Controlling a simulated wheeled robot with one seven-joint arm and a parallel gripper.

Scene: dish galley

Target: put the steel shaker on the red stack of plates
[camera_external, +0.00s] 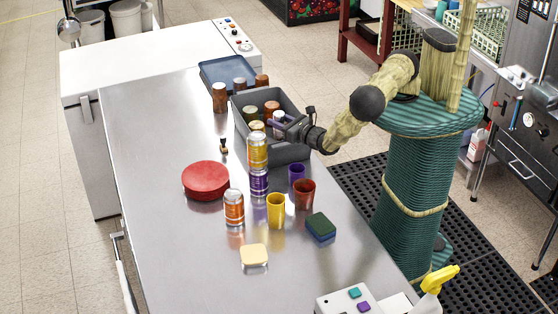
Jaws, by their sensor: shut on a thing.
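The red stack of plates (206,177) is low and round and lies on the steel counter, left of the grey bin. My gripper (276,122) reaches in from the right over the grey bin (290,153). It is shut on a small silvery cylinder that looks like the steel shaker (279,115), at about the height of the bin's rim. The shaker's lower part is hidden by the fingers and the bin. I cannot tell whether it touches the bin floor.
A small dark-topped bottle (223,146) stands behind the plates. An orange can (234,207), yellow cup (276,211) and red cup (304,194) stand nearer. The counter's left side is clear.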

